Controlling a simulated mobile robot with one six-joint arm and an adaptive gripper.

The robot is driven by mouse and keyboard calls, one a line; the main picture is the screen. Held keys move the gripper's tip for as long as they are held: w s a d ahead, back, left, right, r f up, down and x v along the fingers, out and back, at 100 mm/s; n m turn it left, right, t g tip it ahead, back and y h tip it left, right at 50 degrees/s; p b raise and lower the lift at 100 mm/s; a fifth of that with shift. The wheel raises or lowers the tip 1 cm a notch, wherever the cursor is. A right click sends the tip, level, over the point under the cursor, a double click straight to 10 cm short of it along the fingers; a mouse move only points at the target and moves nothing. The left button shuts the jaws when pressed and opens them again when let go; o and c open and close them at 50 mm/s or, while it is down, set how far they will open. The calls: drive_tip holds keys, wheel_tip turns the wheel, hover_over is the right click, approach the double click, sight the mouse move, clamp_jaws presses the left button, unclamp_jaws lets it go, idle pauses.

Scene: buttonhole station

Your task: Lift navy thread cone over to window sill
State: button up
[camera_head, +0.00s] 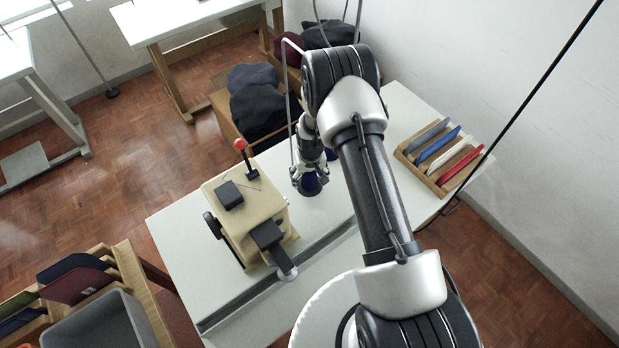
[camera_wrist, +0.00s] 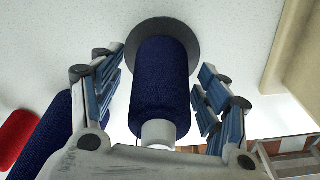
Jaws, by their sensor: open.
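The navy thread cone (camera_wrist: 160,85) stands in the middle of the wrist view, its pale tip (camera_wrist: 158,133) toward the camera and a dark grey round base (camera_wrist: 190,31) at its far end on the white table. My gripper (camera_wrist: 162,68) is open, with one finger on each side of the cone and gaps visible between fingers and thread. In the head view my gripper (camera_head: 308,182) is over the table beside the sewing machine, with navy thread showing at it. I cannot make out a window sill for certain.
A cream machine (camera_head: 245,215) with a red-knobbed lever stands left of my gripper. A second navy thing (camera_wrist: 52,135) and a red one (camera_wrist: 15,135) lie left in the wrist view. A wooden rack (camera_head: 430,165) of coloured pieces is at right. White tabletop (camera_head: 175,235) is bare left.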

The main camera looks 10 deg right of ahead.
drive_tip(key=shift+c, duration=0.6)
drive_tip(key=c, duration=1.1)
drive_tip(key=shift+r, duration=0.15)
wheel_tip(320, 180, up, 11)
drive_tip(key=p, duration=0.2)
drive_tip(key=shift+r+p, duration=0.1)
drive_tip(key=shift+p, duration=0.2)
